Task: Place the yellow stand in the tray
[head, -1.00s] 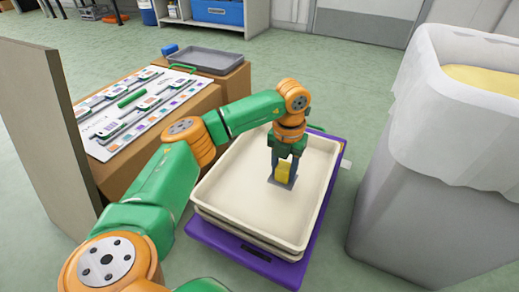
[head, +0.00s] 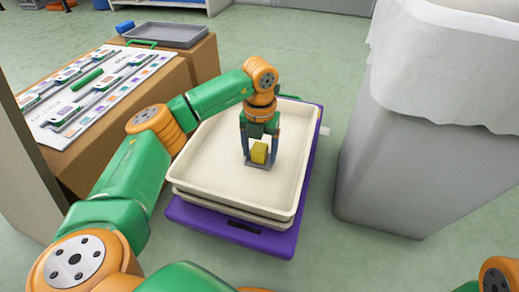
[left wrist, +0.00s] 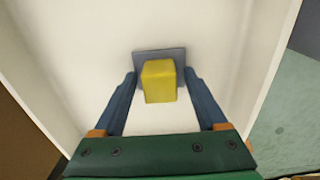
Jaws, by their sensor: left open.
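The yellow stand (head: 259,153), a yellow block on a flat grey base, is inside the cream tray (head: 205,180), with its base appearing to rest on the tray floor right of the middle. In the left wrist view the yellow stand (left wrist: 160,82) is between the fingers. My left gripper (head: 261,160) points down over it and is open, one finger on each side. In the left wrist view the left gripper (left wrist: 160,76) shows small gaps between both fingers and the yellow block. My right gripper is not in view; only a piece of my right arm shows at the lower right.
The tray sits on another tray on a purple base (head: 240,232). A tall grey bin (head: 400,150) with a white liner stands on the right. On the left are a box with a printed sheet (head: 95,90) and a grey tray (head: 165,34). Green floor lies between.

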